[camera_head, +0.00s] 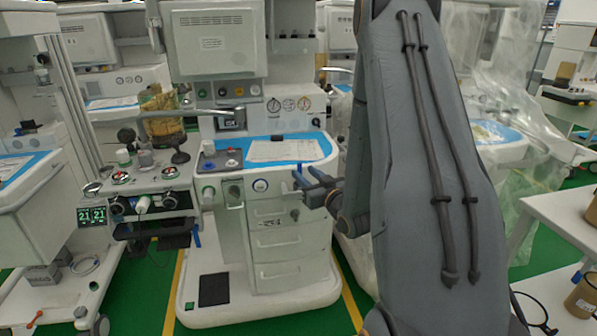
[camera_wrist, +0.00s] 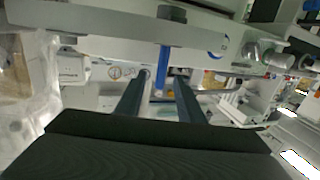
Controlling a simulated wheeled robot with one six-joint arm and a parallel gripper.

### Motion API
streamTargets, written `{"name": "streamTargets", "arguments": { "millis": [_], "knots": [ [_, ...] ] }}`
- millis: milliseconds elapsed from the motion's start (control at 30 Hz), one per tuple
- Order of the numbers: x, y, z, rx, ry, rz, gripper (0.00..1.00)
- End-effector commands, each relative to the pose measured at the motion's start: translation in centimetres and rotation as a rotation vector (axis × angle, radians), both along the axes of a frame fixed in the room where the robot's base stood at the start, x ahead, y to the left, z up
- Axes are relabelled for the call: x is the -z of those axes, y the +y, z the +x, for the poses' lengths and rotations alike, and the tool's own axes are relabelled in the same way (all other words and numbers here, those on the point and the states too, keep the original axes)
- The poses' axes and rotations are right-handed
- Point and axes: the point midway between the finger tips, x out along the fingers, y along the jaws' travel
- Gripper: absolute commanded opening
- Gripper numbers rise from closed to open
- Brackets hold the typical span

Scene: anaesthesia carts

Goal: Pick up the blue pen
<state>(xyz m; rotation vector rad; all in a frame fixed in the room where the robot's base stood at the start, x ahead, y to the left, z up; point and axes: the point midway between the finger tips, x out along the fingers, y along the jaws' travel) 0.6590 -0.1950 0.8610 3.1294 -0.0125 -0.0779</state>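A slim blue pen-like strip (camera_wrist: 163,62) stands out in the wrist view, upright in the picture against a pale bar. It shows between my two dark fingers; a gap shows on both sides of it. I cannot tell how far beyond the fingertips it is. My gripper (camera_head: 306,184) is open, in front of the right side of the middle cart, at worktop height; it also shows in the wrist view (camera_wrist: 160,84). In the head view a narrow blue upright strip (camera_head: 197,238) shows at the cart's left side; I cannot tell whether it is the same thing.
The middle cart has a blue-edged worktop (camera_head: 232,150) with a white sheet (camera_head: 285,150), drawers (camera_head: 280,243) below and a monitor (camera_head: 213,42) above. A unit with dials (camera_head: 145,182) stands to its left. A white table (camera_head: 565,225) is at the right. Green floor shows between the carts.

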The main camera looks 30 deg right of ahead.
Motion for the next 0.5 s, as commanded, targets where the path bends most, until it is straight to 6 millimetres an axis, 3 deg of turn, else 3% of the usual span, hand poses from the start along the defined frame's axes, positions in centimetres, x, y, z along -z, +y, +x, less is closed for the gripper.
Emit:
{"name": "streamTargets", "arguments": {
  "millis": [167, 500],
  "knots": [
    [-0.4, -0.7, -0.1, 0.003, -0.048, 0.009, 0.35],
    [-0.8, -1.2, 3.1, 0.012, -0.052, 0.009, 0.35]
  ]
}}
